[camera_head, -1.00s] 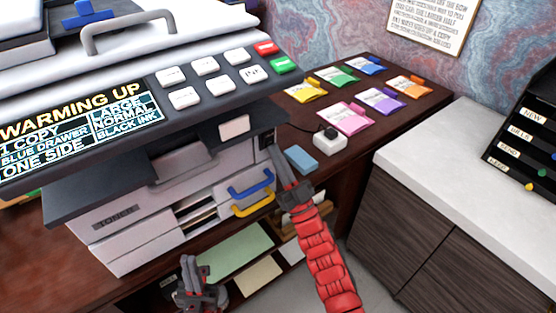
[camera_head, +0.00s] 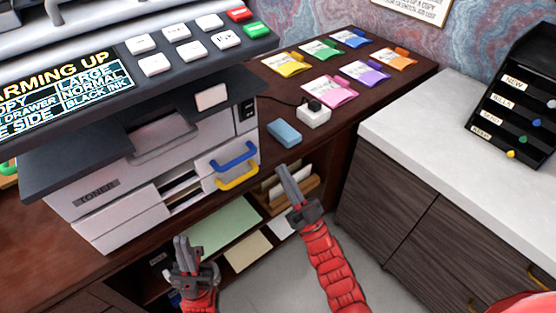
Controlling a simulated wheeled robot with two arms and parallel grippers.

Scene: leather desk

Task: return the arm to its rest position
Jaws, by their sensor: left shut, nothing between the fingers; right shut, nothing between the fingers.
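My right gripper (camera_head: 288,178) is at the end of the red arm in the lower middle. Its fingers are together and empty, pointing up and left in front of the desk edge, just below a blue block (camera_head: 284,133). My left gripper (camera_head: 183,248) is at the lower left, in front of the open shelf under the desk. Its fingers are together with nothing in them. The copier (camera_head: 150,145) fills the left side, with a lit screen (camera_head: 68,92) that reads "ARMING UP" at its cut-off edge.
Colored packets (camera_head: 328,92) lie on the desk (camera_head: 345,125) beside a white socket box (camera_head: 314,115). Blue (camera_head: 233,156) and yellow (camera_head: 237,178) drawer handles stick out from the copier. A white-topped cabinet (camera_head: 440,140) with a black sorter (camera_head: 515,110) stands right. Grey floor (camera_head: 300,270) shows below.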

